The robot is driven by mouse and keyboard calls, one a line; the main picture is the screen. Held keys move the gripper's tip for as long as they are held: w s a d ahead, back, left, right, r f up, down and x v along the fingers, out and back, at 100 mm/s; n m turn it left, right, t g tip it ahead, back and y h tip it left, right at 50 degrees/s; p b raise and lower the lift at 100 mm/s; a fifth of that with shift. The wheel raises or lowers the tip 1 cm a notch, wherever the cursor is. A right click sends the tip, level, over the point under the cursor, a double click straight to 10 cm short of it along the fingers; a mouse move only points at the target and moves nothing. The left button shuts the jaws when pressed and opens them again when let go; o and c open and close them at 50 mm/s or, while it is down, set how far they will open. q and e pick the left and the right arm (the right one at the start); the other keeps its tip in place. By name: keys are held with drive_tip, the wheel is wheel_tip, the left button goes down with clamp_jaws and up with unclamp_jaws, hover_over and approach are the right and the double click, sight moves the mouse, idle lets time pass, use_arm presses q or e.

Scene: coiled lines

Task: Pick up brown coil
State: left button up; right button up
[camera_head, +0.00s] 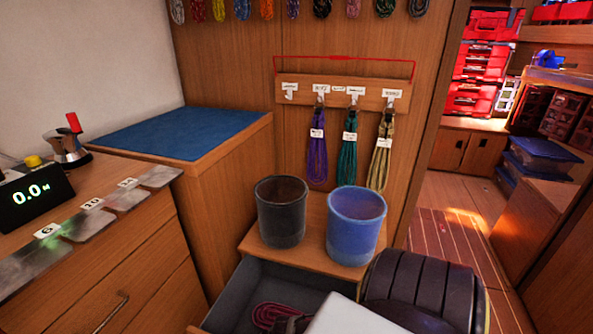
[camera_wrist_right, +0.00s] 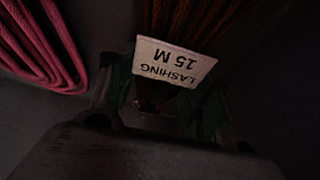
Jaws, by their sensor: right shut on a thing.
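The brown coil (camera_wrist_right: 190,22) shows in the right wrist view at the top middle, with a white label reading "LASHING 15 M" turned upside down. My right gripper (camera_wrist_right: 163,92) is shut on the brown coil near the label, one finger on each side. In the head view the brown coil cannot be made out; my right arm covers much of the open grey drawer (camera_head: 240,300) there. My left gripper is in neither view.
A pink coil lies in the drawer (camera_head: 268,314) and shows beside the brown one in the wrist view (camera_wrist_right: 42,45). A black bucket (camera_head: 281,215) and a blue bucket (camera_head: 355,228) stand behind the drawer. Purple, green and tan coils hang on a hook rail (camera_head: 365,98).

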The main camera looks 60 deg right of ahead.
drive_tip(key=shift+c, duration=0.6)
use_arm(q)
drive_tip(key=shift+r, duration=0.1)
use_arm(e)
drive_tip(key=shift+r, duration=0.1)
drive_tip(key=shift+r+p, duration=0.9)
drive_tip(key=shift+r, duration=0.4)
wheel_tip(320, 180, up, 5)
drive_tip(key=p, duration=0.3)
drive_tip(key=shift+r, duration=0.15)
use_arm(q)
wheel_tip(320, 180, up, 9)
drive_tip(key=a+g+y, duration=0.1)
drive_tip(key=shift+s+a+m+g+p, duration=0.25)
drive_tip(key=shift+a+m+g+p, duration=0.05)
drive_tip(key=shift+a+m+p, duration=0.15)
use_arm(e)
drive_tip(key=shift+r, duration=0.95)
drive_tip(key=shift+r, duration=0.2)
